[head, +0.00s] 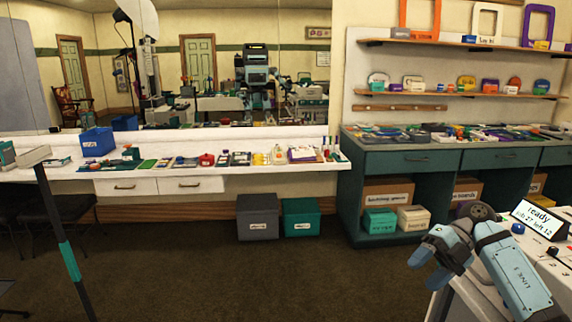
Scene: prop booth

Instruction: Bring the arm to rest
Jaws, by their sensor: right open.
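My right arm (515,272), light blue and dark grey, is at the lower right. Its gripper (446,256) is open, with nothing seen between the fingers. It shows beside the near edge of a white-topped table (559,272), and I cannot tell whether it touches it. My left gripper is not in view.
A small sign reading "ready" (541,217) and a blue knob (517,228) are close to my right arm. A teal cabinet (412,162) and a long white counter (250,163) line the back wall. The middle floor (270,275) is clear.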

